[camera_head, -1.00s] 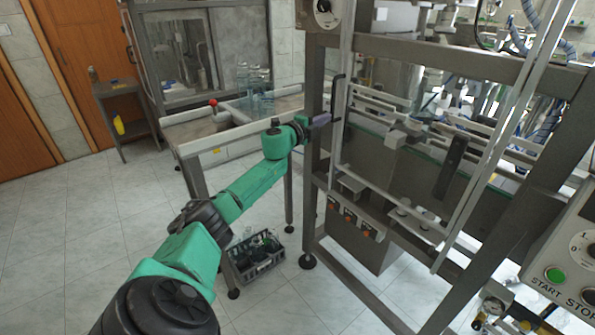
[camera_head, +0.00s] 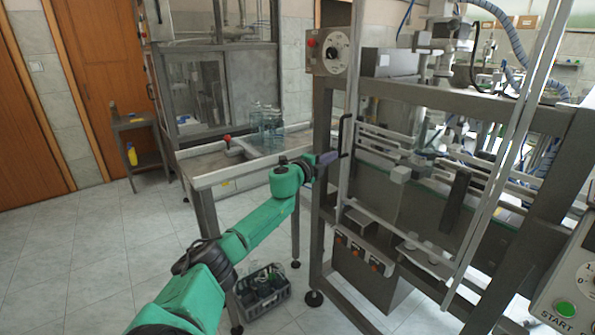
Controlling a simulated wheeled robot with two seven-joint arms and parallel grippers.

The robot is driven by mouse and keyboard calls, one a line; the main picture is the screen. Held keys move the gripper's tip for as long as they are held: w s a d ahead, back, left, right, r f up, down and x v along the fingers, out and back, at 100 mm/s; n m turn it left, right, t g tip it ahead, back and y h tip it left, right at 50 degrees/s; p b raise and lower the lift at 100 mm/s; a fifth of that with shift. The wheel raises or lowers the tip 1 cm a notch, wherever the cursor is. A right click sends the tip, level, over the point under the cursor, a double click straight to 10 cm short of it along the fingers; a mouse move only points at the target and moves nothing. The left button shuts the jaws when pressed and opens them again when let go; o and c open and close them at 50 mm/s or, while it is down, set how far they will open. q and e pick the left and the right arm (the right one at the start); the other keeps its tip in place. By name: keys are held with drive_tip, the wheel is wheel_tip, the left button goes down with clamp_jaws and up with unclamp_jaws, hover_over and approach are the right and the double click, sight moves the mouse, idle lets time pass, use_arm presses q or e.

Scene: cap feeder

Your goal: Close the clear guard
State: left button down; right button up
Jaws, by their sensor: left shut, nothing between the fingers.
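The clear guard (camera_head: 347,95) is a tall pale metal frame with a see-through pane on the front of the machine. A black bar handle (camera_head: 346,136) is on its left side. The guard's left side stands near the machine's left upright; I cannot tell whether a gap is left there. My left gripper (camera_head: 329,158) is shut and empty, its purple-grey fingers pointing right just beside the handle's lower end. I cannot tell whether they touch it. My right gripper is not in view.
The machine's steel upright (camera_head: 321,190) stands just behind my left gripper. A steel table (camera_head: 205,180) with glass jars (camera_head: 265,120) is to the left. A crate of bottles (camera_head: 262,292) is on the floor below my arm. A control box with a green button (camera_head: 566,308) is at lower right.

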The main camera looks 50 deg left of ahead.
use_arm(q)
drive_tip(key=s+a+b, duration=0.3)
drive_tip(key=s, duration=0.7)
drive_tip(key=shift+b, duration=0.4)
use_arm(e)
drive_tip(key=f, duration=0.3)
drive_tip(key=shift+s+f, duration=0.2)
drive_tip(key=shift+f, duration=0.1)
use_arm(q)
drive_tip(key=shift+s, duration=0.1)
